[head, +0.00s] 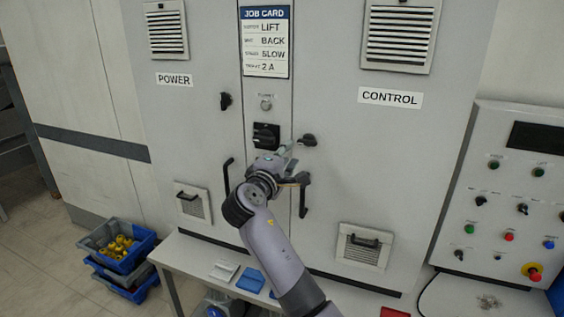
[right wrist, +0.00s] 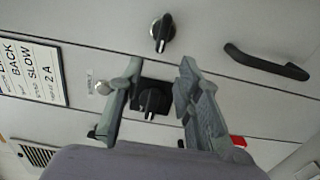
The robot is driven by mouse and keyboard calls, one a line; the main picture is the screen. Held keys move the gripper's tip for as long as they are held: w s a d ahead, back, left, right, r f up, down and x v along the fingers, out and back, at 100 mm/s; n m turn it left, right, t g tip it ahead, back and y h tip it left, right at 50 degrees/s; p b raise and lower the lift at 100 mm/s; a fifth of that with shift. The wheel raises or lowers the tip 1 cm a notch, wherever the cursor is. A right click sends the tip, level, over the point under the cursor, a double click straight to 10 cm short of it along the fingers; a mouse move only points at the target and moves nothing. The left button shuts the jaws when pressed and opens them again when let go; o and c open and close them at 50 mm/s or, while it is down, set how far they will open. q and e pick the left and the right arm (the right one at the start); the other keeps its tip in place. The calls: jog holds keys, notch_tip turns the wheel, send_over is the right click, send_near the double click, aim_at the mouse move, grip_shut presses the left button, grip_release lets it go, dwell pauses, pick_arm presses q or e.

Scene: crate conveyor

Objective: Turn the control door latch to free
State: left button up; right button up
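The control door (head: 345,190) is a grey cabinet door that looks closed. Its black latch (head: 308,140) has its knob lying roughly level in the head view. The latch also shows in the right wrist view (right wrist: 162,33), beyond the fingertips and touched by neither. My right gripper (head: 295,163) is in front of the cabinet, just below and left of the latch. In the right wrist view my right gripper (right wrist: 160,72) has its two fingers apart, with nothing held between them. My left gripper is not in view.
A black rotary switch (head: 266,136) sits left of the latch. The control door handle (head: 303,198) is just below my gripper. The power door latch (head: 225,100) is farther left. A bench (head: 195,258) runs below, a button panel (head: 510,190) stands right, and crates (head: 120,245) sit left.

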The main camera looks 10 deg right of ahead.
jog(key=v, duration=0.4)
jog(key=shift+f, duration=0.1)
jog(key=s+f+n+g+y+b, duration=0.1)
jog(key=s+f+g+y, duration=0.15)
jog(key=f, duration=1.85)
jog(key=s+f+g+y+b, duration=0.15)
jog(key=f+y, duration=0.25)
jog(key=f, duration=1.7)
jog(key=s+f+m+g+y, duration=0.1)
jog(key=s+f+g, duration=0.1)
jog(key=s+f, duration=0.45)
jog(key=s+f+g+y, duration=0.1)
jog(key=s+f, duration=0.3)
jog(key=f, duration=0.6)
jog(key=s+d+f+m+g+b, duration=0.2)
jog(key=s+d+f+m+g, duration=0.15)
jog(key=s+f, duration=1.4)
jog(key=s+d+f+m+g, duration=0.1)
jog(key=s+d+f, duration=0.1)
jog(key=s, duration=0.8)
jog(key=s+d+f+m+g+y+b, duration=0.1)
jog(key=s+f+m, duration=0.1)
jog(key=s, duration=0.7)
jog(key=s+d+f+m+g, duration=0.1)
jog(key=s+f, duration=0.3)
jog(key=s, duration=0.6)
jog(key=shift+s+d+m, duration=0.4)
jog(key=shift+d+m, duration=0.25)
jog(key=shift+d, duration=0.2)
